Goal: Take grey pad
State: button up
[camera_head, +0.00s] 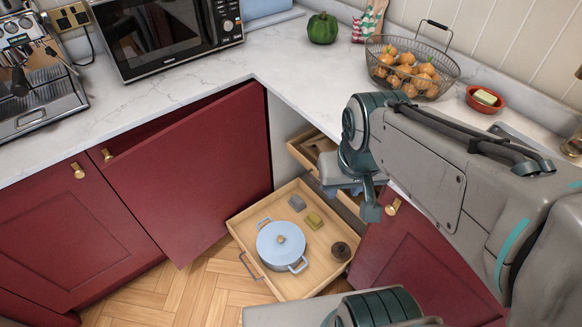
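A small grey pad (297,203) lies in the pulled-out wooden drawer (240,224), towards its back. A yellow-green sponge-like piece (314,221) lies to its right and nearer the front. My gripper (370,209) hangs above the right side of the drawer, to the right of the pad and apart from it. It is seen from the side, so the gap between its fingers is hidden. I see nothing held in it.
A light blue pot (281,246) and a dark round object (341,251) share the drawer. A smaller upper drawer (303,150) is partly open. An open red door (195,165) stands at the left. A wire basket (411,92) of onions sits on the counter.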

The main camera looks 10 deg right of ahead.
aim_at(296, 202)
jog(key=k, duration=0.5)
jog(key=u, duration=2.25)
jog(key=i, duration=2.25)
jog(key=z, duration=3.7)
jog(key=i, duration=0.5)
jog(key=u, duration=0.05)
